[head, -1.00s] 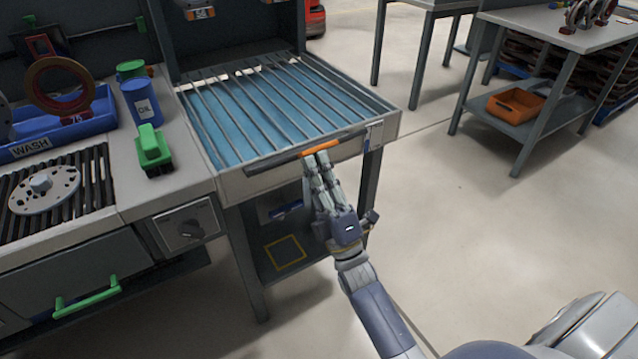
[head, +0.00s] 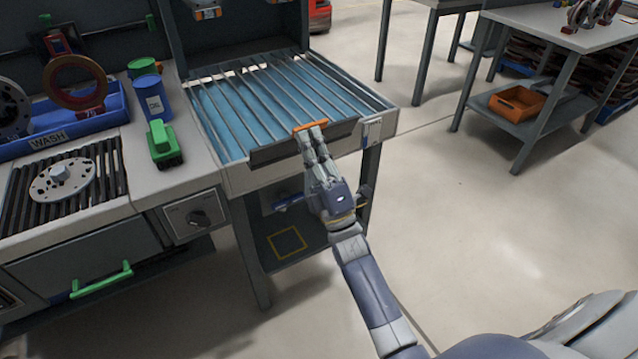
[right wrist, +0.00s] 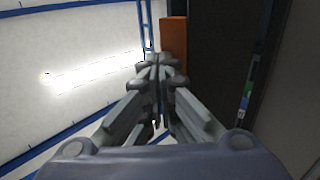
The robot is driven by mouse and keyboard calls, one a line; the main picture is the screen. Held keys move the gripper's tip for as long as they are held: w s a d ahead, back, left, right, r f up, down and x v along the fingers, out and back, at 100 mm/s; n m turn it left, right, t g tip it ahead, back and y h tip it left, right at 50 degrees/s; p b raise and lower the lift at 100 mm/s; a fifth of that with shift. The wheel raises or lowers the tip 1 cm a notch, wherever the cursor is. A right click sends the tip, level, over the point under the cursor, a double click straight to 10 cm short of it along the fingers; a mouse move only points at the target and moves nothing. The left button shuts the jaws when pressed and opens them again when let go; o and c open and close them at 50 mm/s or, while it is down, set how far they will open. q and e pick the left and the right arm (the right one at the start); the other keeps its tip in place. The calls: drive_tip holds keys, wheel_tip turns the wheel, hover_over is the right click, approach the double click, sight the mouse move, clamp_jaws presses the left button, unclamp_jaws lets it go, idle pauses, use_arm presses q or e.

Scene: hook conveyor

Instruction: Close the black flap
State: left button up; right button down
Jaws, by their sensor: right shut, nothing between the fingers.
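The black flap (head: 278,152) is a dark strip along the front edge of the blue slatted bed, with an orange piece (head: 310,126) on its upper edge. Its dark face stands up from the bed's rim, slightly tilted as far as I can tell. My right gripper (head: 313,136) is shut and empty, its fingertips against or very near the flap just below the orange piece. In the right wrist view the shut fingers (right wrist: 157,68) point at the orange piece (right wrist: 173,38), beside the dark flap (right wrist: 222,60). My left gripper is out of view.
A table with an orange bin (head: 517,103) stands right. The floor (head: 480,220) between is clear.

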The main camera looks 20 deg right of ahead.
sight(304, 126)
drive_tip(key=x, duration=0.3)
drive_tip(key=shift+w+f, duration=0.2)
drive_tip(key=shift+f, duration=0.1)
drive_tip(key=shift+w+a+r+b, duration=0.1)
drive_tip(key=shift+w+r+b, duration=0.1)
drive_tip(key=shift+w+b, duration=0.15)
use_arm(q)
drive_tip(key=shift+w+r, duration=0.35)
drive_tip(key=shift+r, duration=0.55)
use_arm(e)
drive_tip(key=shift+w, duration=0.1)
drive_tip(key=shift+y, duration=0.3)
